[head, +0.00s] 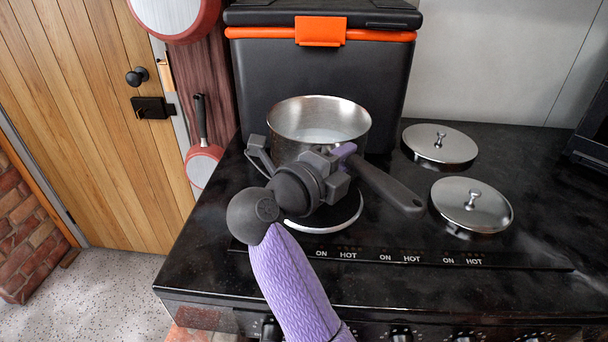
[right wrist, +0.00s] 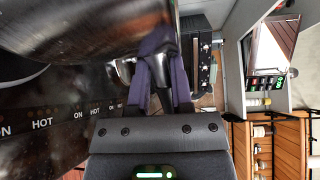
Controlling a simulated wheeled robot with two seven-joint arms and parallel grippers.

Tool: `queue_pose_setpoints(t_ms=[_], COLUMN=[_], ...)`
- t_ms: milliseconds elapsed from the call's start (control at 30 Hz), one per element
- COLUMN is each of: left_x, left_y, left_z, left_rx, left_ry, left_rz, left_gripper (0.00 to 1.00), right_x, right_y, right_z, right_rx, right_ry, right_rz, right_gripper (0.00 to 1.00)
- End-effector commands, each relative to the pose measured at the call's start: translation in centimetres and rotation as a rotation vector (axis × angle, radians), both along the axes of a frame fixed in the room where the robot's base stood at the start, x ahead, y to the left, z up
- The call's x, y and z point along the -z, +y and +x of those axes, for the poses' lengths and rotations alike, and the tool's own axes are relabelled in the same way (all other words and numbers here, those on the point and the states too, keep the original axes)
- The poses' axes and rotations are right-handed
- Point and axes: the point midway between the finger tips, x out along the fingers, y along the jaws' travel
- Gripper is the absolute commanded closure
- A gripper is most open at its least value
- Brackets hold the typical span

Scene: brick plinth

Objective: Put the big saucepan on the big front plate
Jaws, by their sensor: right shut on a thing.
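The steel saucepan (head: 318,118) with a dark handle (head: 390,188) stands upright in the head view. My right gripper (head: 340,160) is shut on the handle near the pan's wall. In the right wrist view the pan's wall (right wrist: 90,25) fills the upper left, and the purple fingers of the gripper (right wrist: 160,75) close around the handle. The front plate (head: 345,222), with a pale ring, shows partly below the gripper; the gripper and arm hide the rest. The pan's underside is hidden, so I cannot tell whether it touches the stove. My left gripper is not in view.
Two steel lids (head: 440,143) and (head: 472,205) lie on the right of the black stove top (head: 400,270). A black cool box (head: 320,75) with an orange latch stands close behind the saucepan. Red pans hang at the left, and the front strip of the stove is clear.

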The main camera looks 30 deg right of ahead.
Motion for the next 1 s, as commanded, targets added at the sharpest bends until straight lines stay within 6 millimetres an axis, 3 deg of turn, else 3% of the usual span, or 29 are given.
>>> queue_pose_setpoints(t_ms=[33,400,833,867,1000], left_x=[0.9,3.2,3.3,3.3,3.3], left_y=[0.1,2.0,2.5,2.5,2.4], left_z=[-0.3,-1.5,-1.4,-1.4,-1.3], left_rx=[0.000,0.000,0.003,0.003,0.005], left_ry=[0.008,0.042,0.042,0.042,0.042], left_rz=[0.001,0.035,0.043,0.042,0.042], left_gripper=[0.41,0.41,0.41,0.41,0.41], right_x=[1.4,7.5,8.0,8.2,8.1], right_y=[-0.1,0.0,0.0,0.0,0.0], right_z=[0.0,0.0,0.0,0.0,0.0], right_rx=[0.001,0.001,0.002,0.001,0.001], right_ry=[0.001,-0.001,-0.005,0.001,0.001], right_rz=[-0.005,-0.004,-0.002,0.001,0.000], right_gripper=[1.00,1.00,1.00,0.71,0.42])
